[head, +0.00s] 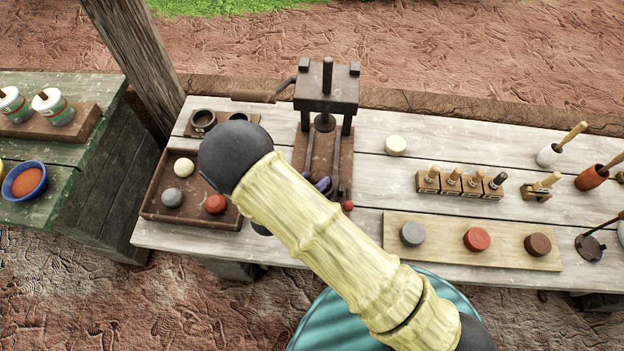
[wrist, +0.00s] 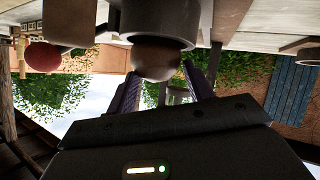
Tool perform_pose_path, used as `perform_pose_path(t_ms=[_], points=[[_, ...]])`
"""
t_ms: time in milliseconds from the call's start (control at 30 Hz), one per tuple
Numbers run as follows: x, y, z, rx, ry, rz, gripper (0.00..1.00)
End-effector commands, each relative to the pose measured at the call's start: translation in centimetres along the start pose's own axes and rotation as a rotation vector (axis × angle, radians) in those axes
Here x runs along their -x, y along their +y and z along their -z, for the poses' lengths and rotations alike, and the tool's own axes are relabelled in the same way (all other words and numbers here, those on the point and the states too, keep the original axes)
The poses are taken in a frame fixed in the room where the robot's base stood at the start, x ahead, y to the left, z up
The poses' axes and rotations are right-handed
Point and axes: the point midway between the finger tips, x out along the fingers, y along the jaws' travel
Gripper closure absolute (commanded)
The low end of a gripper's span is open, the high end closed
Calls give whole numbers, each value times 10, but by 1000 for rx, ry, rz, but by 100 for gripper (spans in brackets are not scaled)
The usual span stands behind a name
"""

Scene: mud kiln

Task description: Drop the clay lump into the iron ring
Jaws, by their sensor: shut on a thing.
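The clay lump (wrist: 156,60), dull brown and rounded, shows in the wrist view between the two dark purple fingers of my gripper (wrist: 160,70). My gripper is shut on it. A dark iron ring (wrist: 157,24) is right beside the lump in that upside-down view, so the lump is over the ring. I cannot tell whether the lump touches it. In the head view my arm hides the lump and the ring; only a bit of a purple finger of my gripper (head: 321,184) shows at the base of the dark press (head: 327,90).
A wooden tray (head: 150,213) with white, grey and red lumps stands left of my arm. The press has a red knob (head: 348,206) close to my gripper. A board (head: 450,259) with grey, red and brown discs lies right, below several handled stamps (head: 450,181).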

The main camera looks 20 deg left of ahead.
Motion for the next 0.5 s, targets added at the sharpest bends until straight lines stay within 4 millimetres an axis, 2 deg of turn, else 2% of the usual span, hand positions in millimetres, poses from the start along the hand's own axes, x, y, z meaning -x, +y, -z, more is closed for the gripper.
perform_pose_path(t_ms=[500], points=[[-3,-2,-4,-1,1,0,76]])
